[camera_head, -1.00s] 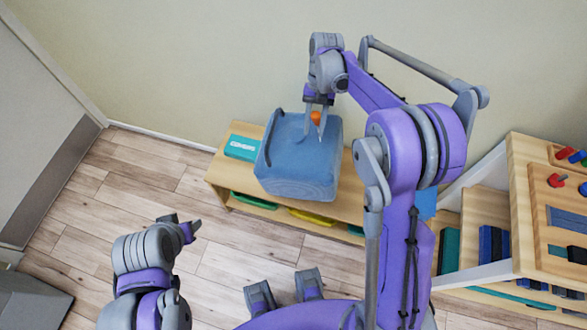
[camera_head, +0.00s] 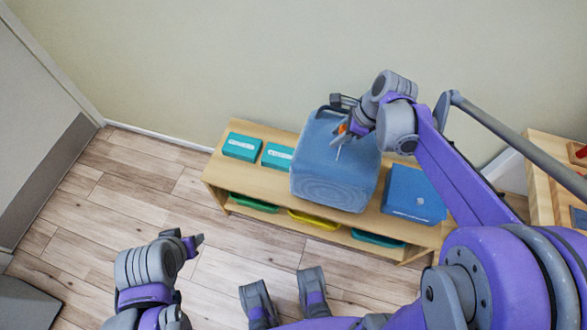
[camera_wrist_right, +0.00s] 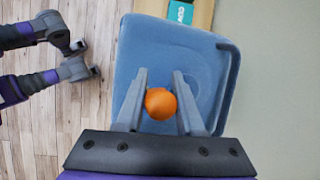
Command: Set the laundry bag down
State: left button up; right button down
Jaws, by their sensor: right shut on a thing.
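The laundry bag (camera_head: 333,180) is a blue, soft-edged block with a dark handle strip along one edge. In the head view it is over the top of the low wooden bench (camera_head: 222,170), between teal boxes and a blue box; I cannot tell whether its base touches the wood. My right gripper (camera_head: 345,132) is at the bag's top, shut on its orange grip (camera_head: 342,129). In the right wrist view the orange grip (camera_wrist_right: 160,104) sits between the two fingers, with the bag (camera_wrist_right: 150,55) behind. My left gripper (camera_head: 192,243) is low at left, away from the bag; its jaw state is unclear.
Two teal boxes (camera_head: 241,146) stand on the bench left of the bag. A blue box (camera_head: 413,194) stands close on its right. Green, yellow and teal trays (camera_head: 314,219) sit on the lower shelf. A wooden rack (camera_head: 548,180) is at the right edge.

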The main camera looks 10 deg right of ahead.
aim_at(334, 154)
jog(key=shift+w+d+t+p, duration=0.1)
jog(key=shift+t+p, duration=0.2)
jog(key=shift+t, duration=0.4)
jog(key=shift+h, duration=0.3)
notch_tip(334, 154, down, 10)
jog(key=shift+r+b, duration=0.15)
jog(key=shift+b, duration=0.9)
jog(key=c, duration=0.5)
grip_release()
jog(key=shift+c, duration=0.2)
